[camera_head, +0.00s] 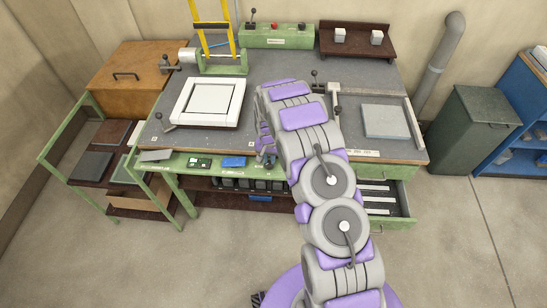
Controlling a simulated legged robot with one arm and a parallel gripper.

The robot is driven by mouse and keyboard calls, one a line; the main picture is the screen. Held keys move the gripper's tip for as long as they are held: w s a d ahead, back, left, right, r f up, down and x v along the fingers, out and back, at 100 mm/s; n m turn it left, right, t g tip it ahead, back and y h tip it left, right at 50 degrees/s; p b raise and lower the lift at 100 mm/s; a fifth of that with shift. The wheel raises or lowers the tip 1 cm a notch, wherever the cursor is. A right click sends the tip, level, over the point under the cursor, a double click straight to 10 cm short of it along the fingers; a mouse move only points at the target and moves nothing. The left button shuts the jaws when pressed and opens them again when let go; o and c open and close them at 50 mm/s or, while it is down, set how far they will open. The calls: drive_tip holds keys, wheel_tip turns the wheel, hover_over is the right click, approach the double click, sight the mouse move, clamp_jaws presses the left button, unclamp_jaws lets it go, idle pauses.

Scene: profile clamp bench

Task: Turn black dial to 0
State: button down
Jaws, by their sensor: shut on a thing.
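My arm reaches over the front of the green workbench (175,163), and my gripper (265,160) points down at its front edge, right of the blue item. The gripper is small here and partly covered by my arm. It is shut on a small dark thing at the bench's front panel, which looks like the black dial. The dial's face, its marks and its pointer cannot be made out, so its setting cannot be read.
A white square frame (207,102) lies on the bench left of my arm. A blue item (233,162) and a green board (199,162) sit along the front ledge. A grey plate (385,121) lies at right. An open drawer (385,200) juts out below.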

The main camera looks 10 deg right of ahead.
drive_tip(key=s+f+n, duration=0.1)
drive_tip(key=n, duration=0.1)
drive_tip(key=s+f+n, duration=0.1)
drive_tip(key=s+f+n+g, duration=0.1)
drive_tip(key=n, duration=0.1)
drive_tip(key=shift+a+n+p, duration=0.3)
drive_tip(key=shift+a+p, duration=0.1)
drive_tip(key=shift+n, duration=2.2)
drive_tip(key=shift+d, duration=0.1)
drive_tip(key=c, duration=1.2)
unclamp_jaws()
drive_tip(key=shift+r, duration=0.1)
drive_tip(key=shift+o, duration=1.3)
drive_tip(key=r, duration=0.2)
drive_tip(key=w+r, duration=0.1)
drive_tip(key=r, duration=0.1)
drive_tip(key=w+r, duration=0.1)
drive_tip(key=r, duration=0.1)
drive_tip(key=shift+d+r+p, duration=0.1)
drive_tip(key=shift+r+p, duration=0.2)
drive_tip(key=shift+r, duration=0.05)
wheel_tip(320, 180, up, 13)
drive_tip(key=t, duration=0.1)
hover_over(270, 173)
drive_tip(key=w, duration=0.3)
drive_tip(key=shift+s+r+p, duration=0.15)
drive_tip(key=shift+r+p, duration=0.05)
drive_tip(key=shift+p, duration=0.2)
